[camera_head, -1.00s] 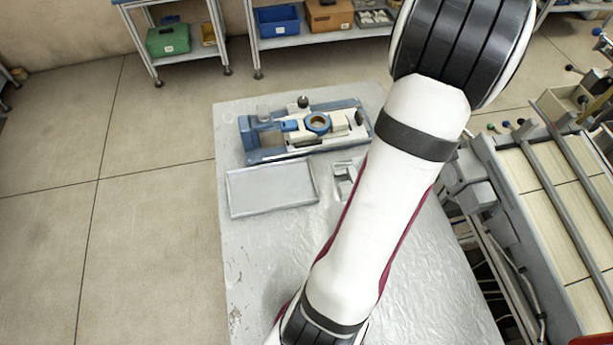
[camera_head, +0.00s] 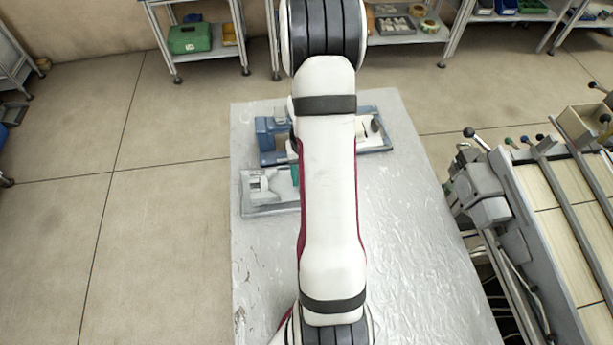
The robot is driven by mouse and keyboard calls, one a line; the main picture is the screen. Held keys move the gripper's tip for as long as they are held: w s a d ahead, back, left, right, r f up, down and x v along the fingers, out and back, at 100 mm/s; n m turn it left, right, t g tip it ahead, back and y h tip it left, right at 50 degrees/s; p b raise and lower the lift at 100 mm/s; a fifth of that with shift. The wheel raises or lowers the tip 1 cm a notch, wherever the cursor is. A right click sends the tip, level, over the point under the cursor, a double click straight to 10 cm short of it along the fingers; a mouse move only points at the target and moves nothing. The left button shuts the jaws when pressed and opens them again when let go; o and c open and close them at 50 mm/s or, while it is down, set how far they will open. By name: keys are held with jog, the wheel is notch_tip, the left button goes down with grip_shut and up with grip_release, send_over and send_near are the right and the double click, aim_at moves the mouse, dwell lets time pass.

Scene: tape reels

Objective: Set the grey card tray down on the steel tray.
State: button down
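The grey card tray (camera_head: 267,182) shows left of my arm, with its right part hidden behind the arm. It appears over the flat steel tray (camera_head: 262,211), whose left and front rim show around it. I cannot tell whether it rests on the steel tray or hangs just above it. My gripper is hidden behind my white arm, which runs up the middle of the view. A small teal piece shows at the arm's left edge beside the card tray; I cannot tell what it belongs to.
A blue and grey fixture (camera_head: 272,137) stands behind the trays, partly covered by my arm. A machine with pale panels (camera_head: 545,190) stands right of the table. Shelves with bins (camera_head: 190,38) stand at the back.

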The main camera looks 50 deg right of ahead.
jog(key=shift+f, duration=0.4)
jog(key=c, duration=0.5)
grip_release()
jog(key=shift+f, duration=0.1)
notch_tip(320, 180, up, 12)
jog(key=a+r+n, duration=0.1)
jog(key=a+r, duration=0.2)
jog(key=a, duration=0.5)
jog(key=a+r+n, duration=0.1)
jog(key=a+r, duration=0.3)
jog(key=a, duration=0.4)
jog(key=shift+n+y, duration=0.7)
jog(key=shift+y, duration=0.2)
jog(key=s+a, duration=0.3)
jog(key=a, duration=0.1)
jog(key=s+a+r, duration=0.1)
jog(key=s+a, duration=0.3)
jog(key=a, duration=0.1)
jog(key=s+a, duration=0.3)
jog(key=a, duration=0.2)
jog(key=shift+s+a+r, duration=0.1)
jog(key=shift+s+r, duration=0.15)
jog(key=shift+s, duration=0.1)
